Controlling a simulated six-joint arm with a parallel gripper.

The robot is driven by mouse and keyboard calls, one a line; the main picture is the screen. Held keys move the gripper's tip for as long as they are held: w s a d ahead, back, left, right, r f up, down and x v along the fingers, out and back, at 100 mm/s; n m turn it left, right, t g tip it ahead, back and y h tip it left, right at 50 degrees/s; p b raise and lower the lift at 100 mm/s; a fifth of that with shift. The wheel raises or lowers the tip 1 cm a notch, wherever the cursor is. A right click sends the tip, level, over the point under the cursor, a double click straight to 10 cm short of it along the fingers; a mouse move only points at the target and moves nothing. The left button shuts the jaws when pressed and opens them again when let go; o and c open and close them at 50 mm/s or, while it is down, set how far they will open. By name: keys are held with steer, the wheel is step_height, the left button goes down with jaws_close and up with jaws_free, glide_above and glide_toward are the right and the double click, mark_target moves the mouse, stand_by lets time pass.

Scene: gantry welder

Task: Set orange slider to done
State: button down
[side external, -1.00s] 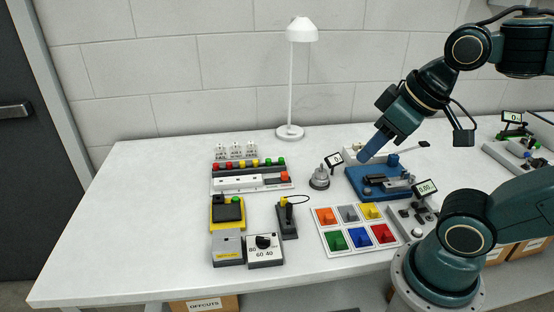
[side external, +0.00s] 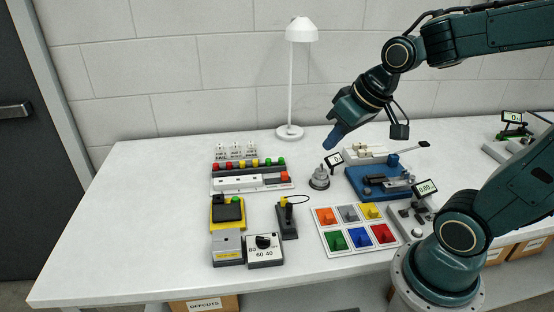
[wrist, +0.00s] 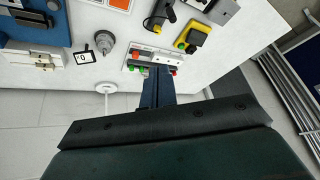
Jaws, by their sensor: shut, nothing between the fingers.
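A control panel (side external: 225,191) stands on the left half of the table, with a row of small coloured knobs along its back. An orange-red block (side external: 284,176) sits at the right end of its white front bar; I cannot tell for sure that it is the orange slider. The panel also shows in the wrist view (wrist: 165,60), with the orange-red block (wrist: 136,55) at its left. Small signs (side external: 236,151) stand behind it; their wording is too small to read surely. My gripper (side external: 333,141) is shut and empty, above the table to the panel's right. Its fingers (wrist: 158,72) partly cover the panel in the wrist view.
A white lamp (side external: 290,131) stands behind. A grey round device (side external: 319,178) and a blue vise (side external: 375,183) are near my gripper. A tray of coloured squares (side external: 335,252), a dial box (side external: 265,258) and a yellow box (side external: 228,212) are in front. The table's left is clear.

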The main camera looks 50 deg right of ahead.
steer(key=w+d+f+m, duration=0.3)
steer(key=w+d+f, duration=0.4)
steer(key=m+t, duration=0.2)
steer(key=m, duration=0.1)
glide_toward(284, 176)
steer(key=s+d+r, duration=0.3)
steer(key=shift+w+d+y, duration=0.2)
steer(key=shift+y, duration=0.1)
steer(key=shift+w+f, duration=0.1)
steer(key=shift+f, duration=0.1)
steer(key=shift+x, duration=4.8)
steer(key=shift+w+a, duration=1.55)
steer(key=shift+a, duration=0.1)
